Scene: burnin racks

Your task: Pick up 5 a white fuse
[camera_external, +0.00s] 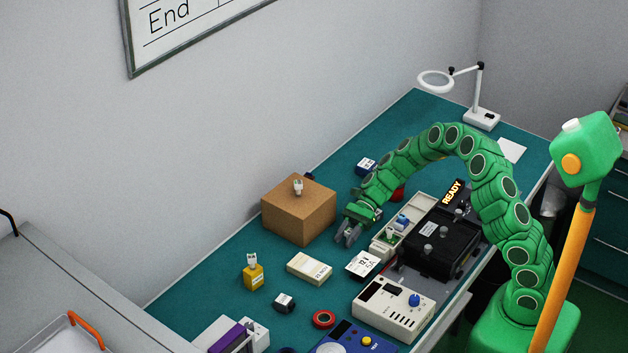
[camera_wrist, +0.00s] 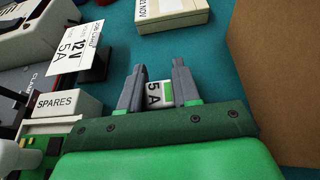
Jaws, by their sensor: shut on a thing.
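My gripper (camera_external: 349,234) is just right of the cardboard box, above the teal bench. In the wrist view my gripper (camera_wrist: 158,72) is shut on a white fuse (camera_wrist: 155,94) marked "5 A", low between the two grey fingers. In the external view the held fuse cannot be made out. A white piece like a fuse (camera_external: 298,186) stands on top of the cardboard box (camera_external: 292,224). Another white piece (camera_external: 252,260) stands on a yellow block (camera_external: 253,277). Their markings are too small to read.
A "SPARES" tray (camera_wrist: 62,103) lies left of my gripper in the wrist view. A "12 V 5 A" card (camera_external: 362,265), a pale box (camera_external: 309,268), a black fixture (camera_external: 442,247) and a cream meter (camera_external: 393,306) crowd the bench. Bare teal surface (camera_wrist: 215,70) lies beyond the fingers.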

